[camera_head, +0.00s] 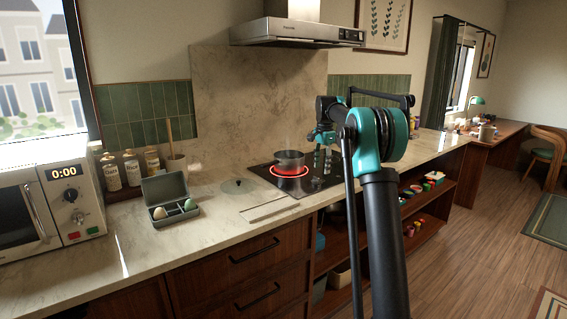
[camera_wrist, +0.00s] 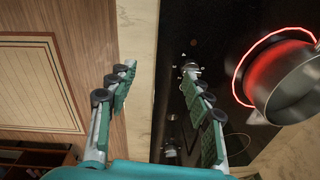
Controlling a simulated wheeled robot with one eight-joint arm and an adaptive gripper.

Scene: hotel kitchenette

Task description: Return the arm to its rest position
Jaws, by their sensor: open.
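My gripper (camera_wrist: 160,105) is open and empty in the wrist view. Its two green-padded fingers point over the counter's front edge beside the black cooktop. In the head view the arm rises in front of the counter and bends toward the cooktop, and the gripper (camera_head: 322,150) shows small near the pot. A metal pot (camera_head: 290,160) stands on a red glowing burner of the cooktop (camera_head: 322,178). The pot also shows at the right of the wrist view (camera_wrist: 290,88), apart from my fingers.
A grey lid (camera_head: 238,186) and an open grey box (camera_head: 168,196) lie on the counter. A microwave (camera_head: 40,215) stands at the left, with jars (camera_head: 131,168) behind. The range hood (camera_head: 295,32) hangs above. Shelves (camera_head: 425,205) sit below the counter. The floor (camera_head: 475,265) at right is clear.

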